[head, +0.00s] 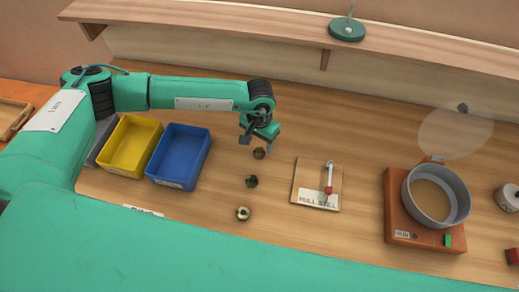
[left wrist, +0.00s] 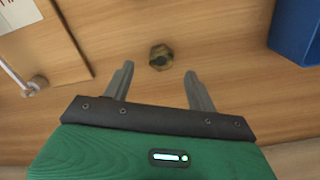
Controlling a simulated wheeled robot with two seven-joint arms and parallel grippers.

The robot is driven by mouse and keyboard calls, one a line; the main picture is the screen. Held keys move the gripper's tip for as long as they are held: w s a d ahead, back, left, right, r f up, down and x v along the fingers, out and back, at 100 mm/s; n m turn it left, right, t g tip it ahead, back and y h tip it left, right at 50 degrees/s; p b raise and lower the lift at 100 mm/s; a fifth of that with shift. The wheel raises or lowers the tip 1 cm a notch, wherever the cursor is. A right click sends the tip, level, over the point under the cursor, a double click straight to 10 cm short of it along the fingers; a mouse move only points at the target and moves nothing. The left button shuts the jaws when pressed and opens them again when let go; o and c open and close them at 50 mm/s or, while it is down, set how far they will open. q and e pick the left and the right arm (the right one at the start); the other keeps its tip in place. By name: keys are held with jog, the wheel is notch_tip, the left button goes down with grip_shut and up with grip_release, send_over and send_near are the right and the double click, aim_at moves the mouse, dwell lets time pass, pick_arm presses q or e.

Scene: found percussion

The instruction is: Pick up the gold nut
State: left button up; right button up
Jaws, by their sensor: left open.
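Three hex nuts lie in a loose row on the wooden bench in the head view. The front nut (head: 243,213) looks the brightest gold, the middle nut (head: 251,181) is dark greenish, and the far nut (head: 259,153) is dark brownish-gold. My left gripper (head: 261,144) is open and empty, just above and behind the far nut. In the left wrist view, one dull brassy nut (left wrist: 161,57) lies flat just beyond and between the open fingertips (left wrist: 159,71), apart from both; it seems to be the far nut. My right gripper is not in view.
A blue tray (head: 161,181) and a yellow tray (head: 112,169) stand left of the nuts. A board with a lever (head: 301,188) lies to the right, then an orange box (head: 396,215) with a round pan. A shelf (head: 250,24) runs along the back.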

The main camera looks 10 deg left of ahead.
aim_at(259, 151)
pick_arm(q)
jog(key=shift+f+p, duration=0.85)
jog(key=shift+p, duration=0.2)
jog(key=f+p, duration=0.1)
jog(key=f, duration=0.2)
jog(key=shift+w, duration=0.2)
jog(key=shift+f, duration=0.3)
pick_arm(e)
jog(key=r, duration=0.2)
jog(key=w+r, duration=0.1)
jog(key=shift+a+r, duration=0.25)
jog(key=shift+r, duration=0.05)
pick_arm(q)
jog(key=shift+c, duration=0.5)
jog(key=c, duration=1)
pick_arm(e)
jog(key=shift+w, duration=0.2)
